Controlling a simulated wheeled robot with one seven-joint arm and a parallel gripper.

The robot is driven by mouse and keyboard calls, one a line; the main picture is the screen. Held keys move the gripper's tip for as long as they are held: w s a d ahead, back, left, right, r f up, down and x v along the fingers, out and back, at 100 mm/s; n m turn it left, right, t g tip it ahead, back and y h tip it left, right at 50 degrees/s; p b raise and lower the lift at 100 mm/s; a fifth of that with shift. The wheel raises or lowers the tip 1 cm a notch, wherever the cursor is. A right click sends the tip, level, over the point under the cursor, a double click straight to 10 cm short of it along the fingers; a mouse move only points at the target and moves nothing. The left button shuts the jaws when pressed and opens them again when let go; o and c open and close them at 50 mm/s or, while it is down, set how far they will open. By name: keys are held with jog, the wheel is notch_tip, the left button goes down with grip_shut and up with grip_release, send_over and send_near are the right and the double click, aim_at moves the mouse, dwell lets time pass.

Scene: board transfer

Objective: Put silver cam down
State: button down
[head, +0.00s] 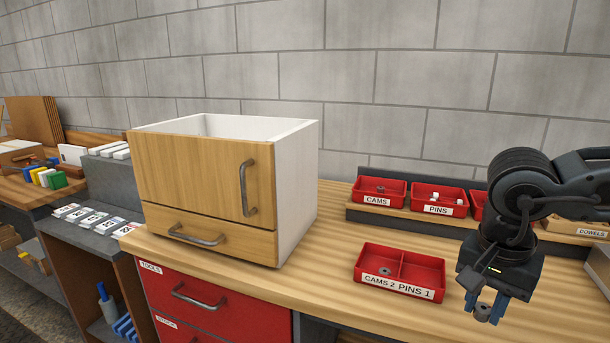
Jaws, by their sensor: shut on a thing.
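My gripper (485,308) is at the lower right, pointing down over the front of the wooden bench. It is shut on a small silver cam (482,313), which shows between its blue fingertips. A red two-part tray (440,268) labelled "CAMS 2" and "PINS 1" lies on the bench to the left of my gripper. One small grey cam (385,271) lies in its left compartment; the right compartment looks empty. A red bin (399,187) labelled "CAMS" stands behind on a low shelf with a grey cam (380,189) inside.
A wooden-fronted white cabinet (298,190) stands on the bench (320,262) left of the tray. A red "PINS" bin (460,199) with white pieces sits beside the cams bin. My arm covers part of the bins at right. The bench between cabinet and tray is clear.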

jog(key=w+a+f+n, duration=0.1)
jog(key=a+f+n, duration=0.5)
jog(key=f, duration=0.7)
jog(key=shift+w+a+y, duration=0.25)
jog(key=shift+a+y, duration=0.15)
jog(key=shift+a, duration=0.15)
jog(key=shift+w+d+r+t, duration=0.1)
jog(key=shift+d+t, duration=0.1)
jog(key=shift+t, duration=0.1)
